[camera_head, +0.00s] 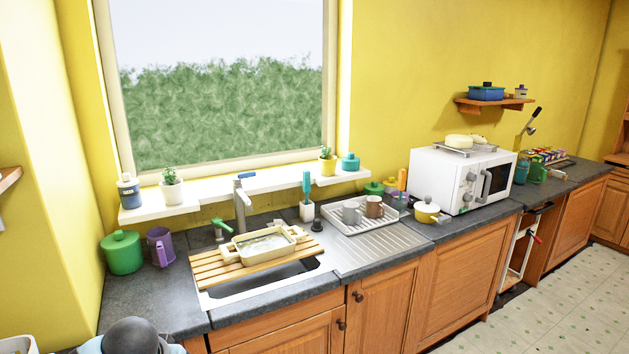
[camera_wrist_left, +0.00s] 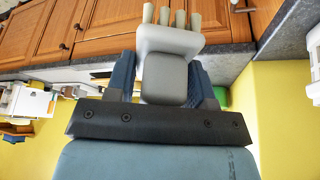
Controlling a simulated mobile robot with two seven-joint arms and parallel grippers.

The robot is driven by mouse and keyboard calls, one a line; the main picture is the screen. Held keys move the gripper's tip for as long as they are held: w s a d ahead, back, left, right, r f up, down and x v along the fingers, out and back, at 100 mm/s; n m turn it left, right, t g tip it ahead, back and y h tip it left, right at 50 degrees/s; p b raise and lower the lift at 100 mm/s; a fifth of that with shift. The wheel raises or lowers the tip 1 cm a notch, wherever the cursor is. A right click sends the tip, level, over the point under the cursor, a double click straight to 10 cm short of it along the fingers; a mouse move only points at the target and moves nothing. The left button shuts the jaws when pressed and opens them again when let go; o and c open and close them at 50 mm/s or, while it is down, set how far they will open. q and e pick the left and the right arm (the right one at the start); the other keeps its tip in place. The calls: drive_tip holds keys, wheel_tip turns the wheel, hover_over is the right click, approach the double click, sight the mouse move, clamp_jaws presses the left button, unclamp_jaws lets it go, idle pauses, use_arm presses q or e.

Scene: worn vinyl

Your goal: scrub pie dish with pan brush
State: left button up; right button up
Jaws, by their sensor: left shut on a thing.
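The pie dish (camera_head: 283,236) is a cream, rectangular dish with a handle at each end. It sits on a wooden slatted rack (camera_head: 212,272) across the sink, below the tap. Its inside looks greyish; I cannot make out dirt clearly. In the left wrist view, my left gripper (camera_wrist_left: 164,82) is shut on the pan brush (camera_wrist_left: 168,42), a pale grey block with several cream bristle tufts pointing away from the gripper. The brush is apart from the dish. In the head view only part of my left arm shows at the bottom left. My right gripper is out of view.
The tap (camera_head: 241,207) stands behind the dish. A green pot (camera_head: 122,253) and a purple mug (camera_head: 160,246) are left of the sink. A white holder (camera_head: 306,211) with a teal brush and a drying tray (camera_head: 345,229) with mugs are right.

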use_arm(q)
drive_tip(key=shift+m, duration=0.3)
drive_tip(key=s+d, duration=0.1)
drive_tip(key=s, duration=0.1)
drive_tip(key=s+d+r, duration=0.1)
drive_tip(key=d, duration=0.1)
drive_tip(key=shift+s+d, duration=0.1)
drive_tip(key=shift+s, duration=0.25)
